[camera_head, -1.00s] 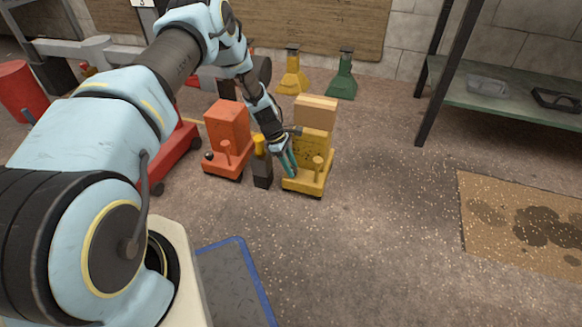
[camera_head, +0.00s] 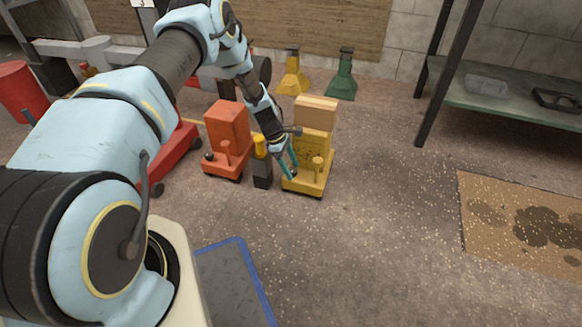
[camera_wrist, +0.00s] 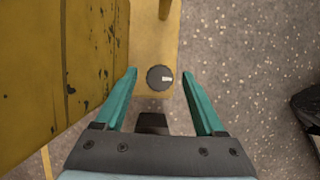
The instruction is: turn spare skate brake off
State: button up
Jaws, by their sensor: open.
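A yellow skate (camera_head: 308,184) stands on the floor with a scuffed yellow block on it. My gripper (camera_wrist: 158,73) is open, with one teal finger on each side of the knob and a visible gap to both. In the head view my gripper (camera_head: 289,174) is low at the left side of the yellow skate, and the knob is hidden or too small to make out. An orange skate (camera_head: 227,170) stands to the left.
A dark post with a yellow top (camera_head: 261,168) stands between the two skates, close to my gripper. A cardboard-coloured box (camera_head: 316,112) tops the yellow block. Yellow (camera_head: 292,78) and green (camera_head: 344,80) stands are behind. The floor to the right is clear up to a stained mat (camera_head: 520,225).

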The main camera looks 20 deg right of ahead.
jog(key=p+v, duration=0.3)
jog(key=v, duration=0.7)
jog(key=shift+r+p, duration=0.35)
jog(key=shift+r, duration=0.05)
jog(key=shift+w, duration=0.1)
